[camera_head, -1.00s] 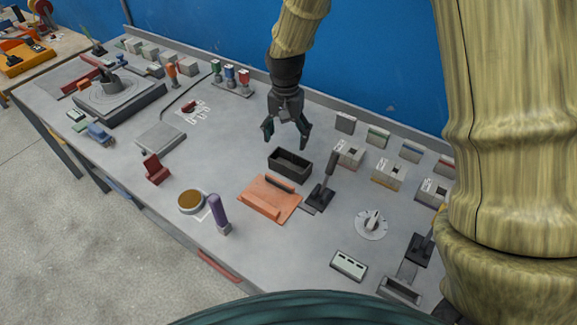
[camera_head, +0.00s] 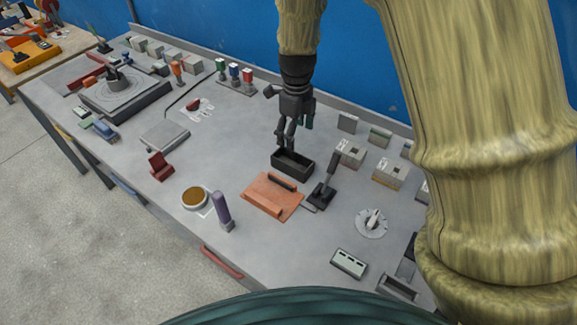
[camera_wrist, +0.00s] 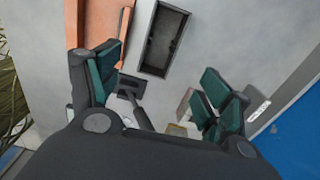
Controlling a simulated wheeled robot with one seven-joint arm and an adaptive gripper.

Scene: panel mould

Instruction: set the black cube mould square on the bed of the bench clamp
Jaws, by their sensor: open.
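The black cube mould (camera_head: 301,168) is an open-topped dark box on the bench, behind the orange block with a dark bar (camera_head: 265,201). In the wrist view the mould (camera_wrist: 149,66) lies beyond the fingertips, near the top centre. My gripper (camera_head: 293,134) is open and empty above the mould, apart from it as far as I can tell. Its green-padded fingers (camera_wrist: 162,82) show spread in the wrist view. A black lever clamp (camera_head: 321,196) stands just right of the orange block, probably the bench clamp. It also shows in the wrist view (camera_wrist: 129,88). Its bed is hard to make out.
Several grey blocks (camera_head: 390,173) stand right of the mould. A dial (camera_head: 372,222) and a pale slotted box (camera_head: 348,263) are nearer the front right. A purple-handled tool (camera_head: 221,209) and a round brown-filled dish (camera_head: 194,198) are front left.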

